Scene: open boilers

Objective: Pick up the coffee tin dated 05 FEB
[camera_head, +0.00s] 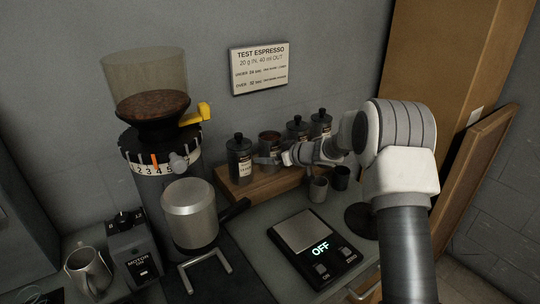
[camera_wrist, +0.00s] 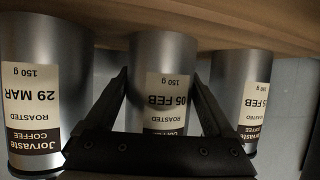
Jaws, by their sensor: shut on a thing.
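The tin dated 05 FEB (camera_wrist: 165,85) is a grey metal cylinder with a cream label, in the middle of the wrist view, where the labels appear upside down. My gripper (camera_wrist: 163,92) has one finger on each side of it and is shut on it. In the head view this seems to be the second tin from the left (camera_head: 268,146), at the tip of my gripper (camera_head: 267,160); its top looks brown and shows no lid knob. I cannot tell whether it is lifted off the wooden stand (camera_head: 262,187).
A 29 MAR tin (camera_wrist: 30,90) and another FEB tin (camera_wrist: 240,95), its day partly hidden, stand close on either side. A grinder (camera_head: 155,150) stands left.

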